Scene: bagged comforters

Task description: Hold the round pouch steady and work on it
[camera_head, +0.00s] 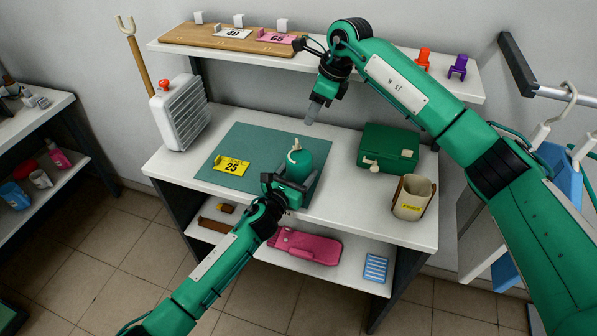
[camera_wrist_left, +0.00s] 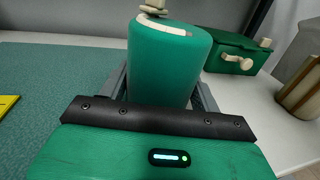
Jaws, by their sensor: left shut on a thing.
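My left gripper (camera_head: 289,187) is shut on the pouch from the near side. In the left wrist view the pouch (camera_wrist_left: 168,62) sits between the grey fingers, its lower part hidden by my gripper. My right gripper (camera_head: 313,110) hangs above the table behind the pouch, apart from it and pointing down. Its fingers are too small to tell open from shut.
A yellow "25" tag (camera_head: 231,166) lies on the mat's left. A green box (camera_head: 388,147) and a beige holder (camera_head: 411,197) stand to the right. A white heater (camera_head: 181,112) stands at the left. The upper shelf (camera_head: 400,75) runs behind my right gripper.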

